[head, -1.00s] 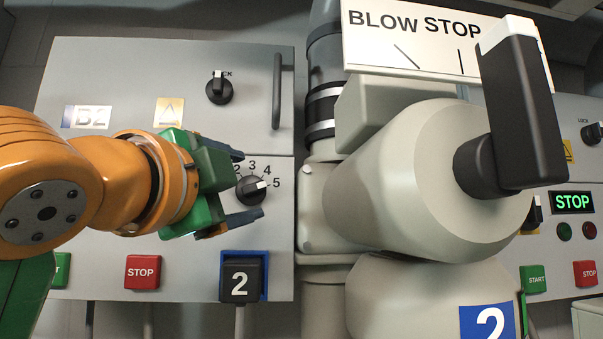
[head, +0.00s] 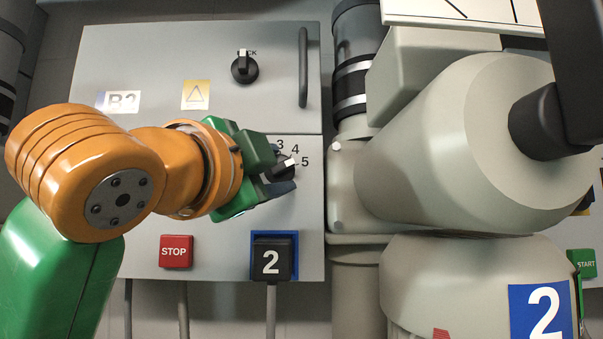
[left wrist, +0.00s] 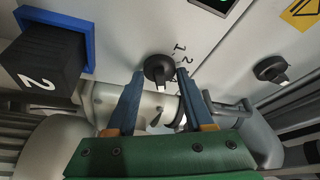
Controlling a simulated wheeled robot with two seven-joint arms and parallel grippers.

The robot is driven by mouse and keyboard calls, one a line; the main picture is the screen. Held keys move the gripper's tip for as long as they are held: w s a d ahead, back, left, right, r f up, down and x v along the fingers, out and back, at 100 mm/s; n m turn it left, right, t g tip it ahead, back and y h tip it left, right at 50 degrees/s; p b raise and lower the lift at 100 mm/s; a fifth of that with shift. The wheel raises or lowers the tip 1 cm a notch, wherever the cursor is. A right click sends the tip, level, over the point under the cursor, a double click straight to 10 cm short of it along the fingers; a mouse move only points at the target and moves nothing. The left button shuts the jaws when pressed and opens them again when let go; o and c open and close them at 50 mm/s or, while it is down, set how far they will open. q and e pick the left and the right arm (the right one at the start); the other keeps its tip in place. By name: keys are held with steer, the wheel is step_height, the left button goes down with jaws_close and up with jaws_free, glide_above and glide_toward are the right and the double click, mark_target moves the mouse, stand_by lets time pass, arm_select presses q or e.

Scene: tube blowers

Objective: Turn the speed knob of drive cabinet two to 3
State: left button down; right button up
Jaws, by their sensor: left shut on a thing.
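The speed knob (head: 285,166) is black with a white pointer, on the lower half of the grey drive cabinet (head: 225,110) that bears the number 2. In the head view its pointer is aimed near the 5, and the printed 3, 4 and 5 show beside it. My left gripper (head: 273,170) is at the knob, shut on it. In the left wrist view the blue fingers (left wrist: 161,75) are on either side of the knob (left wrist: 157,68), and the 1 and 2 show nearby. The fingers and gripper hide part of the dial. My right gripper is not in view.
A black lock switch (head: 244,68) and a vertical handle (head: 303,67) are above the knob. A red STOP button (head: 176,251) and a black plug marked 2 (head: 272,258) are below. The bulky blower (head: 470,150) stands close on the right.

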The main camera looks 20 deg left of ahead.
arm_select(q)
steer(key=n+b, duration=0.1)
steer(key=n+y, duration=0.1)
steer(key=n+t+b, duration=0.1)
steer(key=n, duration=0.1)
steer(key=shift+f+b, duration=0.25)
steer(key=shift+b, duration=0.05)
steer(key=n+t+y+b, duration=0.1)
steer(key=n+y, duration=0.1)
steer(key=n, duration=0.2)
steer(key=shift+d+n+b, duration=0.15)
steer(key=shift+n+b, duration=0.25)
steer(key=n+y, duration=0.2)
steer(key=n, duration=0.1)
steer(key=shift+r+n+b, duration=0.1)
steer(key=shift+n+b, duration=0.2)
steer(key=shift+d+r+n+y, duration=0.1)
steer(key=shift+n+y, duration=1.2)
steer(key=shift+n, duration=1.2)
steer(key=shift+c, duration=1.4)
jaws_free()
steer(key=shift+w, duration=0.1)
